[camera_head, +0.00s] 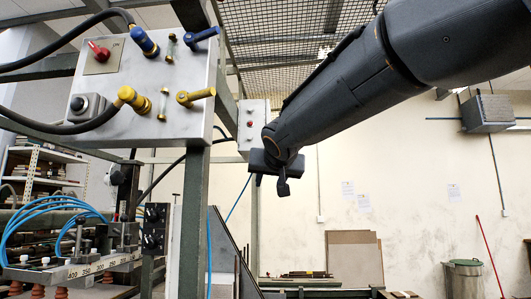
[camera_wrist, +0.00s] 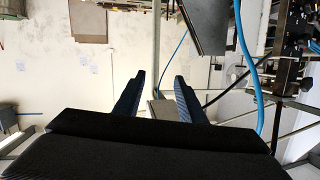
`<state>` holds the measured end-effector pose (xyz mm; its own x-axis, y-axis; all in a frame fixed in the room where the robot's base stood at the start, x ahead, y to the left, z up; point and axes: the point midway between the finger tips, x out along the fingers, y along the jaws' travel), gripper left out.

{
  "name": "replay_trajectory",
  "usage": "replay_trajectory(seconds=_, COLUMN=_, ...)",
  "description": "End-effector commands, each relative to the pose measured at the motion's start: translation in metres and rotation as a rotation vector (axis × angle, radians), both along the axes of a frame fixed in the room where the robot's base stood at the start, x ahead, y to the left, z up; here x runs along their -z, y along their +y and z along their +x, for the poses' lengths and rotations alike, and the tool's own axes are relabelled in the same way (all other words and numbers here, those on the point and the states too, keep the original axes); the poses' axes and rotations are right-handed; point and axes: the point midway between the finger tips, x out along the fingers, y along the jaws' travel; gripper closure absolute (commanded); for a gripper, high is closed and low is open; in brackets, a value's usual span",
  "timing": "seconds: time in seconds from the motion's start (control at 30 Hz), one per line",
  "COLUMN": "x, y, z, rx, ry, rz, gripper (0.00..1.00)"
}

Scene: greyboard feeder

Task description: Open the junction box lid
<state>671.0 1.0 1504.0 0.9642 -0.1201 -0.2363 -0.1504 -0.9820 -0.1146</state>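A pale grey box (camera_head: 150,85) with coloured plugs, a red knob and a dark round control on its face stands at upper left in the head view. A smaller pale box (camera_head: 253,128) with a red button sits behind it, just left of my gripper (camera_head: 283,182). I cannot tell which of these is the junction box, and no lid clearly shows open. In the wrist view my gripper (camera_wrist: 160,76) has its two fingers apart. A pale flat piece (camera_wrist: 164,110) shows between the fingers; I cannot tell whether it is touched.
Green-grey posts (camera_head: 195,200) and black cables (camera_head: 60,45) stand left of my arm. Blue hoses (camera_head: 45,225) and a machine with a numbered scale are at lower left. A grey wall box (camera_head: 487,113) and a bin (camera_head: 464,278) are at right. Open space lies right of my gripper.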

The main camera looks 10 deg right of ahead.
Motion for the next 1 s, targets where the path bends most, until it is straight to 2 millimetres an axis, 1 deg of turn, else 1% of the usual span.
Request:
replay_trajectory(seconds=0.03, x=-0.036, y=0.002, z=-0.003, rx=0.000, ry=-0.072, rz=0.009, gripper=0.63)
replay_trajectory(seconds=0.1, x=-0.076, y=0.002, z=-0.010, rx=0.002, ry=-0.148, rz=0.025, gripper=0.63)
replay_trajectory(seconds=0.2, x=-0.112, y=0.003, z=-0.018, rx=0.003, ry=-0.214, rz=0.038, gripper=0.63)
replay_trajectory(seconds=0.27, x=-0.123, y=0.003, z=-0.020, rx=0.003, ry=-0.236, rz=0.041, gripper=0.63)
replay_trajectory(seconds=0.37, x=-0.130, y=0.003, z=-0.016, rx=0.002, ry=-0.248, rz=0.044, gripper=0.63)
replay_trajectory(seconds=0.7, x=-0.130, y=-0.003, z=0.033, rx=0.003, ry=-0.244, rz=0.044, gripper=0.63)
replay_trajectory(seconds=0.8, x=-0.130, y=-0.005, z=0.044, rx=0.003, ry=-0.245, rz=0.045, gripper=0.63)
replay_trajectory(seconds=1.0, x=-0.129, y=-0.006, z=0.054, rx=0.002, ry=-0.246, rz=0.046, gripper=0.63)
